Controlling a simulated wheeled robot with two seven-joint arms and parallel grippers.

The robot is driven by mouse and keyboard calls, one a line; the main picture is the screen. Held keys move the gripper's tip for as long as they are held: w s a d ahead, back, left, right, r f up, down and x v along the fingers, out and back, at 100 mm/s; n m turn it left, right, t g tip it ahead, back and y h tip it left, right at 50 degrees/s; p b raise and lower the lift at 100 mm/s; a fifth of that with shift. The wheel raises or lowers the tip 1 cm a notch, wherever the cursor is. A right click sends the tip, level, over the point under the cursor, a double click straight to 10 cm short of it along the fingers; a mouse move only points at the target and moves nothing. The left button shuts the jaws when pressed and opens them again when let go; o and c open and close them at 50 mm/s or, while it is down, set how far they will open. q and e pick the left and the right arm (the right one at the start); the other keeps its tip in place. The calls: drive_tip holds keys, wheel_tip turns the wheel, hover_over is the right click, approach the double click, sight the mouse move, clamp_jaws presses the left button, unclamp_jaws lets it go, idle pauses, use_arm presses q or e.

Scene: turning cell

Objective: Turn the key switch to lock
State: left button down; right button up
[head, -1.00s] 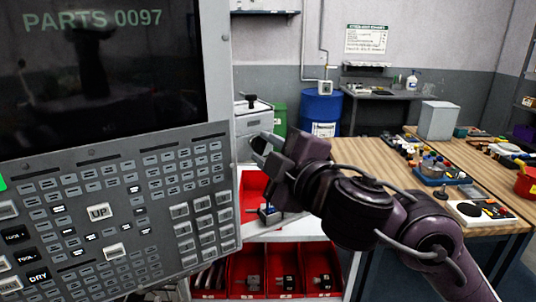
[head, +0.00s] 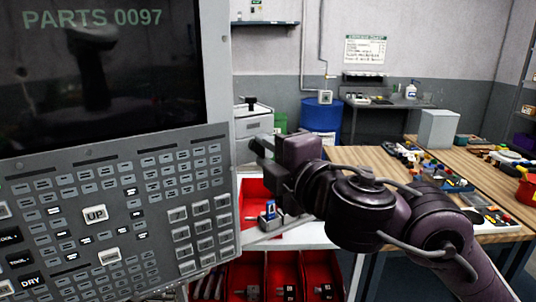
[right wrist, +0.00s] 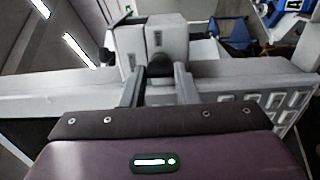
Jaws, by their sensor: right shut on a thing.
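The control panel (head: 130,185), with its screen and rows of grey keys, fills the left of the head view. My right gripper (head: 259,149) is just off its right edge, with its fingers toward the panel. In the right wrist view my two fingers (right wrist: 158,76) come up against a light grey box (right wrist: 150,42) at the panel's edge. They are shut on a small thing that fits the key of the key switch. The key itself and its markings are hidden by the fingers, so I cannot read its position. My left gripper is not in view.
Below my right gripper is a stand with red bins (head: 265,270) holding several tool parts. A wooden bench (head: 385,160) with trays stands at the right. A blue drum (head: 320,117) stands behind. The floor between bench and stand looks narrow.

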drive_tip(key=shift+f, duration=0.1)
drive_tip(key=o, duration=1)
drive_tip(key=shift+s, duration=0.15)
drive_tip(key=p+v, duration=0.1)
drive_tip(key=v, duration=0.6)
drive_tip(key=shift+s+d, duration=0.2)
